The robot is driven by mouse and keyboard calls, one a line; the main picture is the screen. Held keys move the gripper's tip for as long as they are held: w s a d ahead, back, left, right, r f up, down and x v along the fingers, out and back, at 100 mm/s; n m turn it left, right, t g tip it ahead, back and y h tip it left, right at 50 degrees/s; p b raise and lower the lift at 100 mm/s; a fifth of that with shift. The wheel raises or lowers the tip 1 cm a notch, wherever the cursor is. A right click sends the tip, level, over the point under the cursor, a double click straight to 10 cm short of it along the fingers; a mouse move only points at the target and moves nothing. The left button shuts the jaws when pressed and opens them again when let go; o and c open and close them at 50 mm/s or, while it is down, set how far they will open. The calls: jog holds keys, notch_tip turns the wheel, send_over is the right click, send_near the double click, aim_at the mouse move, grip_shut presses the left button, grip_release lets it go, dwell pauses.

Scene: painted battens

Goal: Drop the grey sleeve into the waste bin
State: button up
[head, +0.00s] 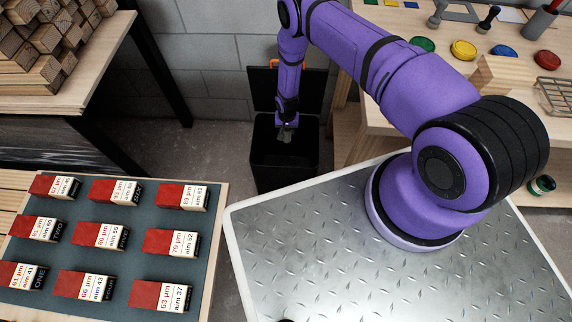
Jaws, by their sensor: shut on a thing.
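My gripper (286,126) hangs pointing down over the open mouth of the black waste bin (287,178), which stands on the floor at the back middle. It is shut on a small grey thing (284,136), which looks like the grey sleeve. The sleeve's shape is hard to make out at this size and partly hidden by the fingers. The bin's inside is dark and its contents cannot be seen.
A board (216,232) with several red-and-white labelled blocks lies at the left front. Stacked battens (35,55) lie on a shelf at upper left. A wooden bench (395,118) with paint pots stands right of the bin.

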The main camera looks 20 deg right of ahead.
jog(key=o, duration=1)
notch_tip(320, 180, up, 11)
jog(key=shift+f, duration=0.1)
dwell(0.6)
